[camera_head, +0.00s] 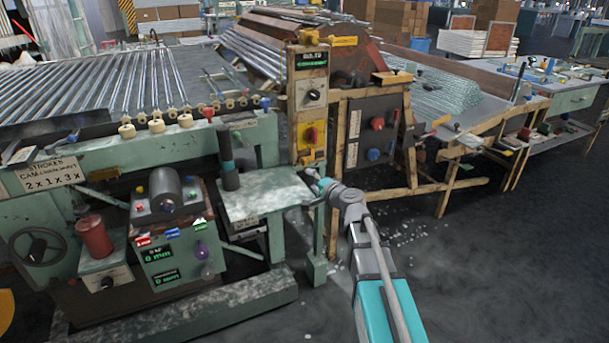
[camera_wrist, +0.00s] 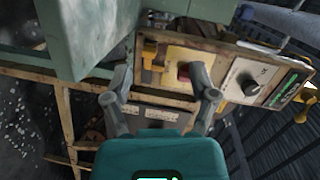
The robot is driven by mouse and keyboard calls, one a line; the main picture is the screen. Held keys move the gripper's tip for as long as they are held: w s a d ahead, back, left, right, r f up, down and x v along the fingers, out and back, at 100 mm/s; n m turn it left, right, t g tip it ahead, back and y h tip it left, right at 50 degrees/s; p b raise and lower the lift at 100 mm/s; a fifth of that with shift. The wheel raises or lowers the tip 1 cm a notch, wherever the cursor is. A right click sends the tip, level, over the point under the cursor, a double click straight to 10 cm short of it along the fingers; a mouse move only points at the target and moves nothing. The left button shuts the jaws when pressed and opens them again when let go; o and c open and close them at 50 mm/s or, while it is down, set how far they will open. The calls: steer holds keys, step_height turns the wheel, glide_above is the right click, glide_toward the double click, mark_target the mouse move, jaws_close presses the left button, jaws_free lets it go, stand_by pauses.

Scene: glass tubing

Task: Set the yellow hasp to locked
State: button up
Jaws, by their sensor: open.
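The yellow hasp appears to be the small yellow piece (camera_head: 308,157) at the lower end of the upright control panel, below a red knob on a yellow plate. In the wrist view the panel lies sideways, and the yellow piece (camera_wrist: 149,60) is at its left end, just ahead of the left finger. My gripper (camera_head: 318,181) is at the panel's foot, below the hasp. In the wrist view my gripper (camera_wrist: 160,72) has its fingers wide apart with nothing held between them. I cannot tell whether either finger touches the panel. The hasp's exact setting is too small to read.
A green machine table (camera_head: 262,197) stands close left of my gripper. Wooden framing (camera_head: 420,192) is to the right. Open floor lies at front right.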

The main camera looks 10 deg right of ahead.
mark_target(306, 163)
steer(key=w+d+f+m+t+h+b, duration=0.1)
steer(key=d+m+b, duration=0.1)
steer(key=w+d+f+m+t+h+b, duration=0.1)
steer(key=w+f+m+b, duration=0.1)
steer(key=shift+w+d+t, duration=0.15)
steer(key=shift+d+t, duration=0.15)
steer(key=shift+d, duration=0.1)
steer(key=x, duration=1.3)
steer(key=shift+w+f, duration=0.1)
steer(key=shift+w, duration=0.3)
jaws_close()
